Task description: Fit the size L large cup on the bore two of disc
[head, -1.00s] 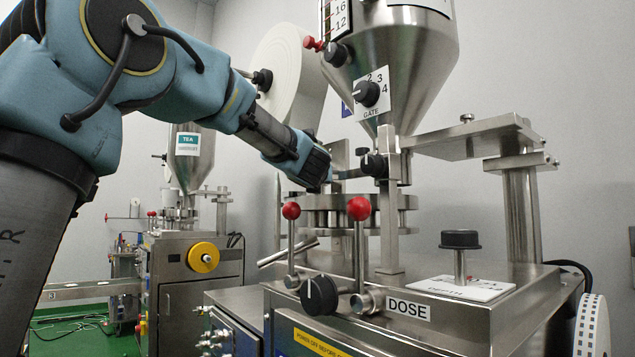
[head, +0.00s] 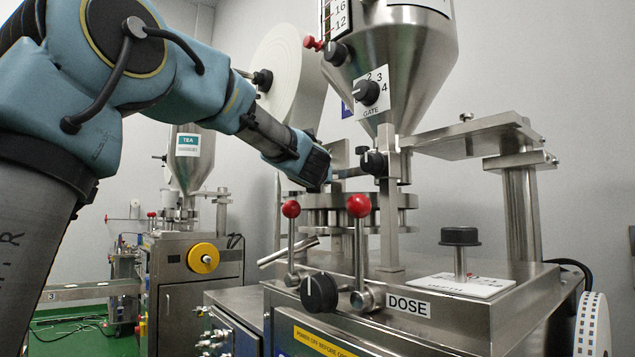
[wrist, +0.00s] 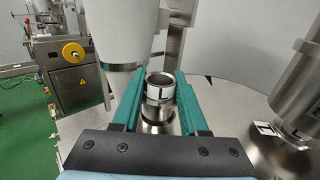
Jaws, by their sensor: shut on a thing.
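My gripper (wrist: 160,78) has teal fingers shut on a small steel cup (wrist: 158,95) with a white label; the label's marking is partly readable as L. In the head view my gripper (head: 318,170) is over the left side of the steel disc stack (head: 345,201), below the hopper. The cup is hidden there. In the wrist view the disc's pale top (wrist: 228,97) spreads to the right of the fingers. I cannot tell which bore lies under the cup, or whether the cup touches the disc.
A steel hopper (head: 418,55) with a gate knob hangs above the disc. Red-knobbed levers (head: 358,207) stand in front. A white cylinder (wrist: 122,30) is close to the left finger in the wrist view. A steel cylinder (wrist: 302,95) stands at right.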

